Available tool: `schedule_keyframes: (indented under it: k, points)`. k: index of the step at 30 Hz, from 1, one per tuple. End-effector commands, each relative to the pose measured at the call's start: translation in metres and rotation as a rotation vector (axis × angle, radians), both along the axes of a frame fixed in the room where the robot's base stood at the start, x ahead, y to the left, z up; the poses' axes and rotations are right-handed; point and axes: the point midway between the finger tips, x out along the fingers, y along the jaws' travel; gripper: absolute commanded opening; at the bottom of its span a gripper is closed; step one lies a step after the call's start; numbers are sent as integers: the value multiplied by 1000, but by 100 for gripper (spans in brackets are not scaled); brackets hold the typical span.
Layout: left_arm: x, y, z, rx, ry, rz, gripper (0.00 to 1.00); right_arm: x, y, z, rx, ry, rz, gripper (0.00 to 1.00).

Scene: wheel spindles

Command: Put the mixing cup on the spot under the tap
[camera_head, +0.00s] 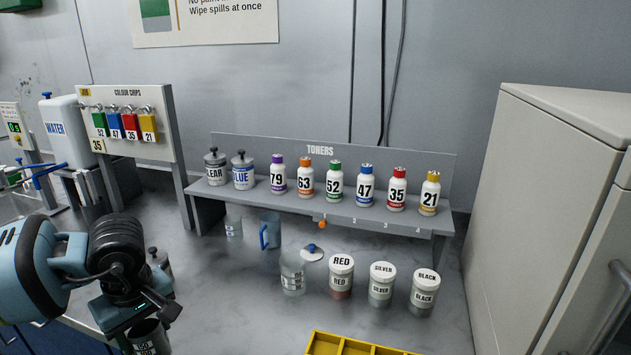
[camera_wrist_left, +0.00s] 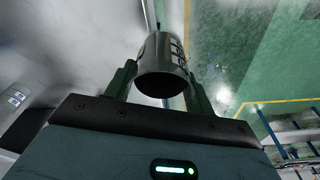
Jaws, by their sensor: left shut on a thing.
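My left gripper (camera_head: 146,322) is low at the left of the head view, shut on a grey cup with printed marks (camera_head: 150,341), which looks like the mixing cup. In the left wrist view the cup (camera_wrist_left: 163,60) sits between the two fingers of the left gripper (camera_wrist_left: 162,82), with its dark round end towards the camera. A white water container (camera_head: 64,128) stands at the far left, with a blue lever (camera_head: 48,171) by its lower front. The tap's outlet and the spot under it cannot be made out clearly. My right gripper is not in view.
A toner rack (camera_head: 320,205) with several bottles stands at the back. In front are a blue jug (camera_head: 270,232), a clear cup (camera_head: 293,276) and several lidded pots (camera_head: 341,274). A chip board (camera_head: 128,120) stands beside the water container. A yellow tray (camera_head: 350,345) is at the front.

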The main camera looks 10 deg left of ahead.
Motion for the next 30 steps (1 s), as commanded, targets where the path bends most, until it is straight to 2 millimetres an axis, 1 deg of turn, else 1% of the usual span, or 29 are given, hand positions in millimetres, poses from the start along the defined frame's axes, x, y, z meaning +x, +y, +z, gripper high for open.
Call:
schedule_keyframes:
  k: [2,5,8,12,15,18,22,25,30]
  points:
    - [0,-5,0,0,1,-34,30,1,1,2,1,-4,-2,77]
    - [-1,-23,-1,1,6,-153,30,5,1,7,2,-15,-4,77]
    - [-4,-51,-2,1,12,-350,30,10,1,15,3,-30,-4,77]
    - [-12,-94,-5,2,15,-663,30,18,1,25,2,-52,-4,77]
    - [-19,-121,-5,1,11,-857,30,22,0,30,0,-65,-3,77]
    - [-26,-141,-6,0,5,-1005,30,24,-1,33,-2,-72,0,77]
    - [-31,-156,-7,1,-2,-1115,30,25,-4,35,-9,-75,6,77]
    - [-33,-159,-8,0,-2,-1143,30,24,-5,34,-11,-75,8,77]
    - [-33,-160,-9,-3,1,-1145,30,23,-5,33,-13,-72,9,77]
